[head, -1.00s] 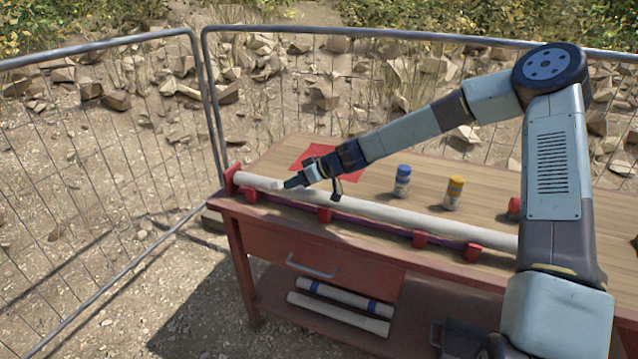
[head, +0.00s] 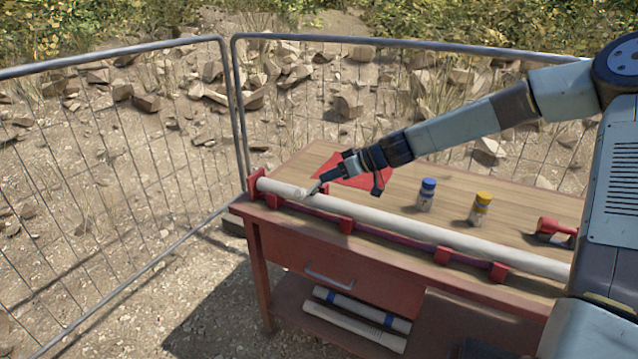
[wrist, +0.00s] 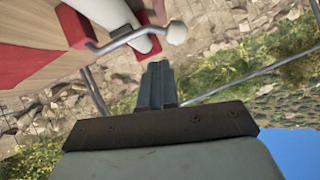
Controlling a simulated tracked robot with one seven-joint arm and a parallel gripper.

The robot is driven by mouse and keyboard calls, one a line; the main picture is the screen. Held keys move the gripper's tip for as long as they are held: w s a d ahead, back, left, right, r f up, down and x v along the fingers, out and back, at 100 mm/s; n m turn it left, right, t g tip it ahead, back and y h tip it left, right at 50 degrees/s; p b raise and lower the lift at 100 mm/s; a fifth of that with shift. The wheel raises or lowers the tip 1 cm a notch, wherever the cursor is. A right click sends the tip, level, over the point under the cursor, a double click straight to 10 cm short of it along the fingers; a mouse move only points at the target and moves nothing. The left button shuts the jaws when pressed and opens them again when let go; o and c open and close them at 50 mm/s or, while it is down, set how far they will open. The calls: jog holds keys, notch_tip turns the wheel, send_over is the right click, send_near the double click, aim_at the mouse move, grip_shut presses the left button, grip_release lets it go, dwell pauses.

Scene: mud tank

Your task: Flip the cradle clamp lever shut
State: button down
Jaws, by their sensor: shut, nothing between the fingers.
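The white pipe (head: 420,228) lies in red cradle brackets (head: 346,225) along the near edge of the wooden bench. In the wrist view the clamp lever (wrist: 122,38) is a bent grey metal bar. It has a pale round knob (wrist: 176,32) and crosses in front of the pipe (wrist: 105,15) beside a red bracket (wrist: 76,27). My gripper (head: 317,187) is over the left end of the pipe, pointing down and left. In the wrist view its fingers (wrist: 157,68) are together and empty, pointing just below the lever, apart from it in the picture. The lever is too small to make out in the head view.
A red mat (head: 350,171), a blue-capped bottle (head: 426,196), a yellow-capped bottle (head: 479,209) and a red tool (head: 556,230) are on the bench. Spare pipes (head: 355,325) lie on the shelf below. A wire fence (head: 130,180) stands close behind and left.

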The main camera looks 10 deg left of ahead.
jog(key=shift+s+v, duration=0.15)
jog(key=shift+v, duration=1.3)
jog(key=shift+s+v, duration=0.15)
jog(key=shift+v, duration=1.25)
jog(key=s+d+f+m+h, duration=0.1)
jog(key=s+d+m+h, duration=0.1)
jog(key=s+d+h, duration=0.5)
jog(key=s+d+r+m+t+h, duration=0.2)
jog(key=s+d+r+m, duration=0.3)
jog(key=s+d+r, duration=0.3)
jog(key=s+d+r+m+t+h, duration=0.2)
jog(key=s+d+r+m, duration=0.3)
jog(key=s+d+r, duration=0.4)
jog(key=s+d, duration=0.5)
jog(key=s, duration=0.3)
jog(key=shift+r+m, duration=0.25)
jog(key=shift+m, duration=0.15)
jog(key=c, duration=1.8)
grip_release()
